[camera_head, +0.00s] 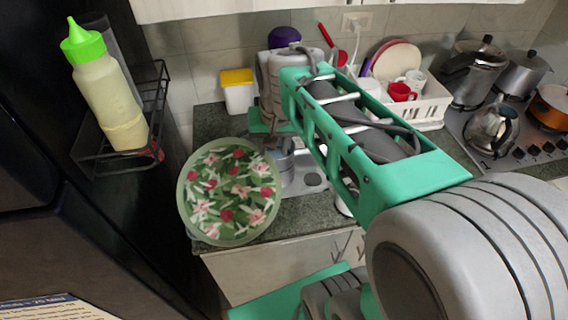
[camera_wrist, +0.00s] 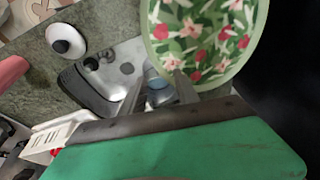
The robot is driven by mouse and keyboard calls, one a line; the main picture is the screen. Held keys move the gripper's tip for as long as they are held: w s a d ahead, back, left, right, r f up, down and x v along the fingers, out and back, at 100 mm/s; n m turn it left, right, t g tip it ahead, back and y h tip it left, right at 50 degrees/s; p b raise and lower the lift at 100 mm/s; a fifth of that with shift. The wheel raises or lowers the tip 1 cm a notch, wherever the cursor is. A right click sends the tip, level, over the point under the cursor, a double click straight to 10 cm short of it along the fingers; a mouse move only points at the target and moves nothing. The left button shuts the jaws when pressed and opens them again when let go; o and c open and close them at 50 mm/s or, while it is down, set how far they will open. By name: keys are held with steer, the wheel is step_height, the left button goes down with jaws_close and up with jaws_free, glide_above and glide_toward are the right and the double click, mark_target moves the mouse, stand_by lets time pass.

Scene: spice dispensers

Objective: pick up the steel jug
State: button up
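A small steel vessel (camera_head: 286,161), which looks like the steel jug, stands on the counter between the flowered plate and the sink. My arm hides part of it in the head view. In the wrist view its bluish-grey round body (camera_wrist: 158,94) shows between the two fingers of my gripper (camera_wrist: 160,88). The fingers are apart, one on each side of it, and I cannot tell whether either touches it. Another shiny steel pot with a dark handle (camera_head: 491,128) stands on the stove at the right.
A round flowered plate (camera_head: 230,192) lies close on the left of the vessel. The steel sink (camera_head: 312,181) is on its right. A white dish rack (camera_head: 432,104) with a red cup (camera_head: 400,92) is further right. A bottle with a green cap (camera_head: 108,92) stands in a black rack at left.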

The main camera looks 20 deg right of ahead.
steer(key=w+d+f+m+g+b, duration=0.2)
steer(key=w+d+f+m, duration=0.3)
steer(key=w+f, duration=0.4)
steer(key=m+g+b, duration=0.1)
steer(key=m, duration=0.1)
glide_above(290, 161)
steer(key=w+d, duration=0.1)
steer(key=f, duration=0.7)
steer(key=shift+w+d+f, duration=0.1)
steer(key=shift+w, duration=0.1)
steer(key=f, duration=0.2)
steer(key=f+p, duration=0.1)
steer(key=f, duration=0.2)
steer(key=f+p, duration=0.1)
steer(key=f, duration=0.1)
steer(key=shift+s+a+f, duration=0.2)
steer(key=shift+a+f, duration=0.05)
steer(key=shift+f, duration=0.15)
jaws_close()
